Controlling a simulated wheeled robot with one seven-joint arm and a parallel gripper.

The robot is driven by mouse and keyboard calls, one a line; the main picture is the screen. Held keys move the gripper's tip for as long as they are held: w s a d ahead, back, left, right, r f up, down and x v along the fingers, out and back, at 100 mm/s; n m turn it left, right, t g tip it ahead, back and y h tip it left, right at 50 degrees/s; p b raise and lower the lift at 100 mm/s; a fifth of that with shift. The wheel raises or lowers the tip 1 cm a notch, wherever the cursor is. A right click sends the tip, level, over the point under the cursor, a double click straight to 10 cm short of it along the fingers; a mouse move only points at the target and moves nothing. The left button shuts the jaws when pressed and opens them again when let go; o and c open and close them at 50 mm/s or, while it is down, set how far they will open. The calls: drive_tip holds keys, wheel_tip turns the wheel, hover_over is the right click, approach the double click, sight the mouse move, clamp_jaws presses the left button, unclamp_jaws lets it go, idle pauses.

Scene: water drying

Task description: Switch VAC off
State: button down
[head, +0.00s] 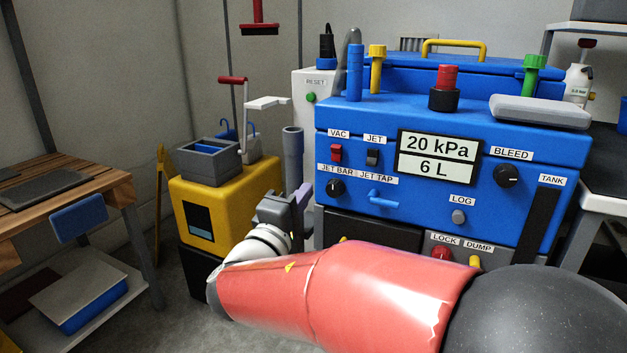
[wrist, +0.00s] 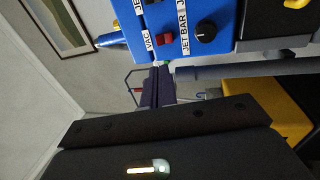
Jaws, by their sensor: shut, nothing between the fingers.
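The VAC switch (head: 336,153) is a small red rocker under the VAC label on the blue machine's front panel (head: 400,195). The wrist view shows the same red switch (wrist: 165,40) beside its label, turned sideways. I cannot tell its position clearly. My gripper (head: 301,193) is shut and empty, just left of the panel and lower than the switch. In the wrist view its purple-grey fingers (wrist: 158,78) end close to the panel's edge near the VAC label. They appear apart from the switch. The display (head: 437,157) reads 20 kPa and 6 L.
A dark JET switch (head: 372,157) sits right of VAC, with the JET BAR knob (head: 335,187) below. A blue JET TAP lever (head: 382,197) sticks out nearby. A grey upright pipe (head: 293,155) and a yellow unit (head: 225,205) stand left of the machine.

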sight(335, 150)
drive_tip(key=p+x, duration=0.1)
drive_tip(key=x, duration=1.2)
